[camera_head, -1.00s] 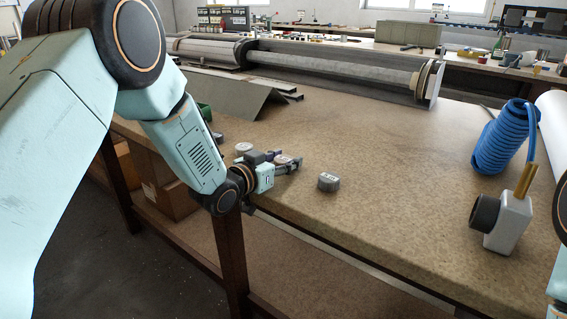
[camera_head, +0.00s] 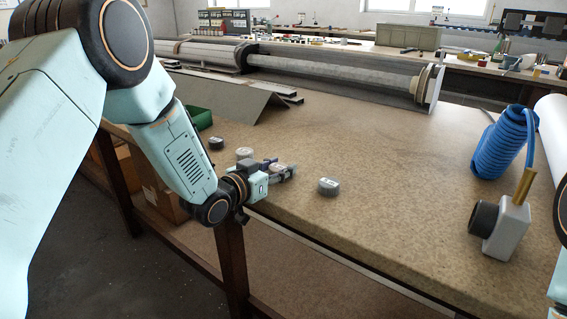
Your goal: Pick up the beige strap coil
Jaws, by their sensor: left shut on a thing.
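My left gripper (camera_head: 282,170) is low over the bench top near its front edge, its fingers pointing right. It is shut on a small round beige strap coil (camera_head: 277,167), which shows only partly between the fingers. Whether the coil touches the bench cannot be told. A pale coil (camera_head: 244,152) lies just behind and left of the gripper. A grey coil (camera_head: 328,187) lies to its right, apart from it. A dark coil (camera_head: 216,143) lies farther left. My right gripper is not in view.
A green bin (camera_head: 200,118) stands at the left behind my arm. Grey shutter profiles (camera_head: 225,93) and a long roller (camera_head: 330,76) lie at the back. A blue coiled hose (camera_head: 499,145) and a grey fitting (camera_head: 507,228) are at right. The middle of the bench is clear.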

